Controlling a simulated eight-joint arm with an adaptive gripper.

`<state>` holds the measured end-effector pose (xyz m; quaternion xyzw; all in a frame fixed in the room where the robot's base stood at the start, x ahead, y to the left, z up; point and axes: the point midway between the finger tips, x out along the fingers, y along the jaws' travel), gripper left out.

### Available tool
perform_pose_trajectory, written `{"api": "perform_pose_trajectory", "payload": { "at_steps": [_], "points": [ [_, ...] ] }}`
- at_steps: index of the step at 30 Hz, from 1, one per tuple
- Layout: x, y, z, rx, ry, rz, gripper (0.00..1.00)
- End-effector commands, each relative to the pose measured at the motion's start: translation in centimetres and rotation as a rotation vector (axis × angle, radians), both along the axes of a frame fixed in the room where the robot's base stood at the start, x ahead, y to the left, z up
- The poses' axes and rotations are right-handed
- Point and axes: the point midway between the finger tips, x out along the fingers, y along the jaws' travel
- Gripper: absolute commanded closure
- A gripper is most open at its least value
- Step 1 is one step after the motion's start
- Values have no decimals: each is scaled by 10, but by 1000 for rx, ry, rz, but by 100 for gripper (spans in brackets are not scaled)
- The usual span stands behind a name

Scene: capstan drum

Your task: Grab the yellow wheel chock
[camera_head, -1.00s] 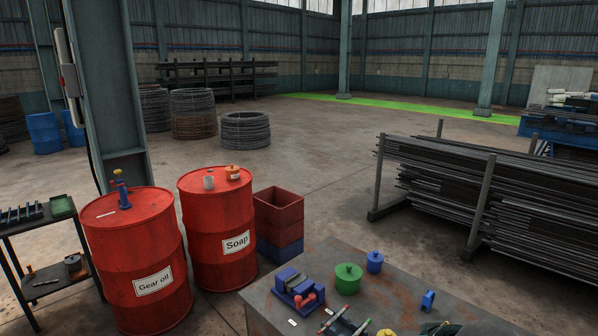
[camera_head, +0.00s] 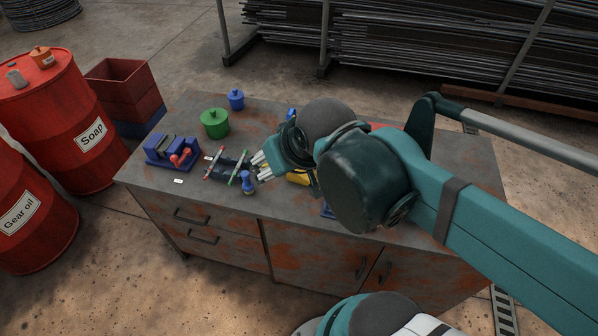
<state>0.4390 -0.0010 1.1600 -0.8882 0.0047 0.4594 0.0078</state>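A yellow object (camera_head: 298,178), which looks like the wheel chock, lies on the rusty grey workbench (camera_head: 190,110). My arm hides much of it, so its full shape does not show. My gripper (camera_head: 261,167) is over the bench, just left of the yellow object in the picture, with its pale fingers pointing left. I cannot tell its height above the bench or how far its fingers are apart. Nothing clearly shows in its fingers.
Red drums (camera_head: 60,120) are at left. The bench's front left top is mostly clear.

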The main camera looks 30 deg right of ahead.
Motion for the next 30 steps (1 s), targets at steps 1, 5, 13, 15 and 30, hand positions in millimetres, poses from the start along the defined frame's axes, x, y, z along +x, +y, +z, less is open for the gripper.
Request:
{"api": "perform_pose_trajectory", "payload": {
  "at_steps": [1,5,13,15,30],
  "points": [
    [2,-1,0,7,3,-11,46],
    [8,-4,-1,38,18,-63,46],
    [28,-16,-8,145,71,-254,46],
    [34,-19,-10,175,87,-312,46],
    [75,-47,-36,372,183,-738,46]
  ]
}}
